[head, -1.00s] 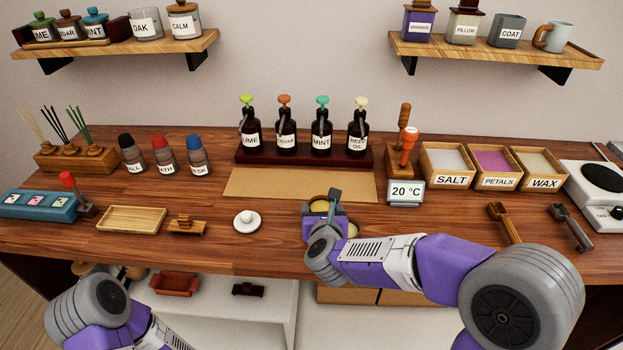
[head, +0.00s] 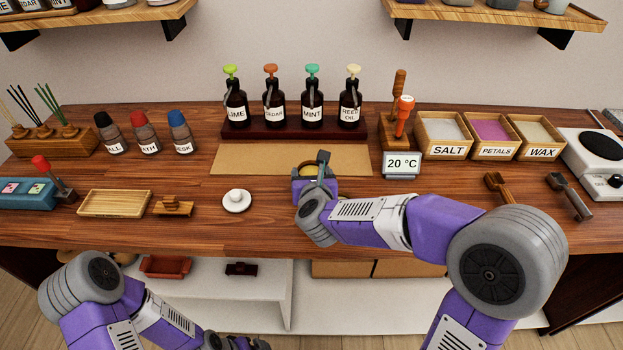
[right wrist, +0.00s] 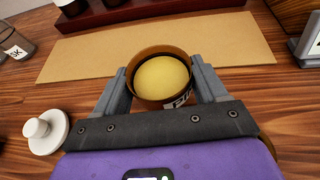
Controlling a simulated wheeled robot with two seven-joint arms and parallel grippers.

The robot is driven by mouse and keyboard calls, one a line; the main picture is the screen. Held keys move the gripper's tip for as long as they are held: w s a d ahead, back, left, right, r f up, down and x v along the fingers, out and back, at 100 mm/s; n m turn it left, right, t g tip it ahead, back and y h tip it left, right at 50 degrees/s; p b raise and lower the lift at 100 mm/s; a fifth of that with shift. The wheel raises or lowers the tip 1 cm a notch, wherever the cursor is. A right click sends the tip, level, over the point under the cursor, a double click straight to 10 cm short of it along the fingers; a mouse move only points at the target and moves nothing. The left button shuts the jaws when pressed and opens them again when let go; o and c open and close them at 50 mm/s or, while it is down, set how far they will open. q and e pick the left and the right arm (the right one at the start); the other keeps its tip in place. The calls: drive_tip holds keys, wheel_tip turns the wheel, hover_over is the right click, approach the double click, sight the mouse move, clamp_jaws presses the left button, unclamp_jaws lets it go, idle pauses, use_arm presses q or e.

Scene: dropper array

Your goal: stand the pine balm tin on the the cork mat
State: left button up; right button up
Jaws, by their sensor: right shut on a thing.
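The pine balm tin (right wrist: 162,80) is a round amber-brown tin with a pale yellow filling and a white label, partly hidden. In the right wrist view it sits upright between the two fingers of my right gripper (right wrist: 163,88), which is shut on it. In the head view the tin (head: 304,171) is at the front edge of the cork mat (head: 250,160), partly covered by the gripper. The tan mat (right wrist: 100,55) lies flat and bare just beyond the tin in the wrist view. I cannot tell whether the tin touches anything below.
A white lidded knob (head: 236,201) lies front left, and a temperature display (head: 402,165) stands to the right. A brown rounded edge (right wrist: 267,145) peeks out beside my gripper in the wrist view.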

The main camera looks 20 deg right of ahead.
sight(312, 159)
drive_tip(key=shift+w+d+f+b, duration=0.2)
drive_tip(key=shift+w+f+b, duration=0.2)
drive_tip(key=shift+w+f, duration=0.35)
drive_tip(key=shift+w+d+f, duration=0.1)
drive_tip(key=shift+w+d, duration=0.1)
drive_tip(key=shift+w, duration=0.45)
drive_tip(key=shift+w+d, duration=0.4)
drive_tip(key=shift+w, duration=1.05)
drive_tip(key=shift+w+d, duration=0.45)
drive_tip(key=shift+w, duration=1)
drive_tip(key=shift+w+d, duration=0.4)
drive_tip(key=shift+w, duration=1.05)
drive_tip(key=shift+f, duration=0.55)
drive_tip(key=shift+f, duration=0.15)
drive_tip(key=o, duration=1.2)
